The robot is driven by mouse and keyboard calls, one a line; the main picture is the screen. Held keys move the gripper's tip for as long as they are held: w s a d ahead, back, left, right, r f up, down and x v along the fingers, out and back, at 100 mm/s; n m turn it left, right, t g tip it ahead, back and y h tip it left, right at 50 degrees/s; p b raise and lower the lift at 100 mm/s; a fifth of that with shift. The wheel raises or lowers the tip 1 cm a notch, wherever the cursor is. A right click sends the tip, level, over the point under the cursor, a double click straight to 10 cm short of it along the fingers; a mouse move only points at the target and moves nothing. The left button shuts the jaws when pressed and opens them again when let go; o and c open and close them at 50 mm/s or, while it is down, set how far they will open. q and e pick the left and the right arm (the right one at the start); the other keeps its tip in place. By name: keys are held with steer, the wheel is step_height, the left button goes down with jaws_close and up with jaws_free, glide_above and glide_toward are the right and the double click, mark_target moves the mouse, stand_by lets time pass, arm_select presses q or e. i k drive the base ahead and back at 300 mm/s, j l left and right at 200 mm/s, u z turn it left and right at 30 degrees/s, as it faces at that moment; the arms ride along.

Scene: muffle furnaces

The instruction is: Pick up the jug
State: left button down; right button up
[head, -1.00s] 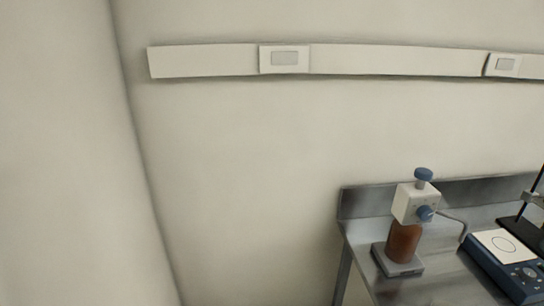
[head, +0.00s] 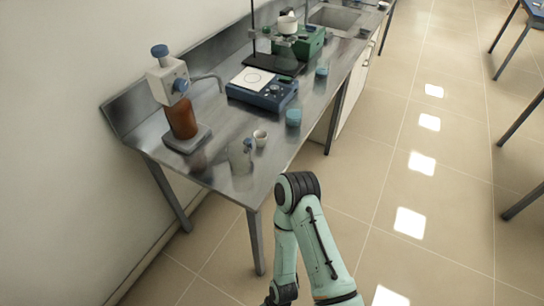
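A clear, see-through vessel that looks like the jug (head: 239,157) stands on the steel bench (head: 220,120), near its front edge. Its outline is faint and a small blue spot shows at its upper right. A small whitish cup (head: 260,138) stands just behind it to the right. One of my mint-green arms reaches in from the bottom, bent at a black joint, in front of the bench and apart from the jug. I cannot tell which arm it is. No gripper fingers show in the head view.
A brown dispenser bottle (head: 182,118) stands on a grey base at the left. A blue instrument (head: 262,92) and blue-green beakers (head: 293,117) (head: 322,71) stand behind the jug. Further back are a stand and a green device (head: 299,42). Tiled floor (head: 380,150) is open to the right.

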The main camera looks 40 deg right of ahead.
mark_target(238, 152)
steer(key=z, duration=1.1)
